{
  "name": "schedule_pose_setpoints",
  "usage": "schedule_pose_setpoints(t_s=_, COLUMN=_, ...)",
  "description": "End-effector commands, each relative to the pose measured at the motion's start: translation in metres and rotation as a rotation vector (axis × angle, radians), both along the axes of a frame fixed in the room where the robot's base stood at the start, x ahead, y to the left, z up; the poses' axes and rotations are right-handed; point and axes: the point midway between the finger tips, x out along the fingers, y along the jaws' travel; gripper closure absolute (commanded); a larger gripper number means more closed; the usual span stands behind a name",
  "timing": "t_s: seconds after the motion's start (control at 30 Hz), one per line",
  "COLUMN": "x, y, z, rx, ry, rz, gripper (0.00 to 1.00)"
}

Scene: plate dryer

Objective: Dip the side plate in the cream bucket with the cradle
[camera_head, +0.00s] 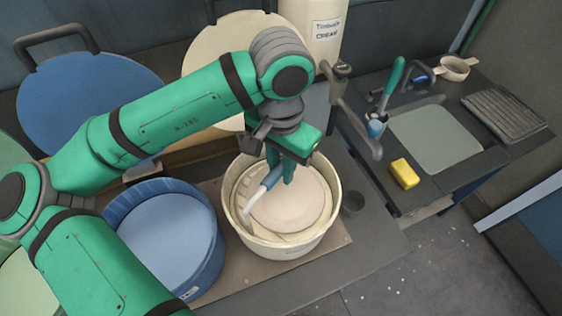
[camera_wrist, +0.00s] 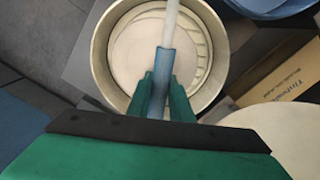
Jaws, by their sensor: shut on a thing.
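The cream bucket (camera_head: 237,226) stands open on the bench below my gripper. In the wrist view the bucket (camera_wrist: 99,55) is seen from above. My gripper (camera_head: 280,178) is shut on the blue handle (camera_head: 271,180) of the cradle, over the bucket. In the wrist view my gripper (camera_wrist: 162,95) has the handle (camera_wrist: 164,68) between its green fingers, and the cradle's white rod (camera_wrist: 171,22) runs across the bucket. A pale round surface (camera_head: 290,209) fills much of the bucket's inside. I cannot tell whether it is the side plate or the cream. The cradle's lower end is unclear.
A blue bucket (camera_head: 211,258) stands close left of the cream one. Large blue (camera_head: 85,102) and cream lids stand behind. To the right are a sink board (camera_head: 430,137), a yellow sponge (camera_head: 405,173), a green-handled brush (camera_head: 393,82) and a dark rack (camera_head: 503,115).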

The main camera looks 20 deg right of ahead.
Motion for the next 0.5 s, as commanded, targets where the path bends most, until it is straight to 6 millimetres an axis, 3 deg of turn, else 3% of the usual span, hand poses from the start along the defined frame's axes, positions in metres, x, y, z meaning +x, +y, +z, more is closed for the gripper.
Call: schedule_pose_setpoints(t_s=0.5, x=0.000, y=0.000, z=-0.028, rx=-0.001, ry=0.001, rz=0.000, gripper=1.00)
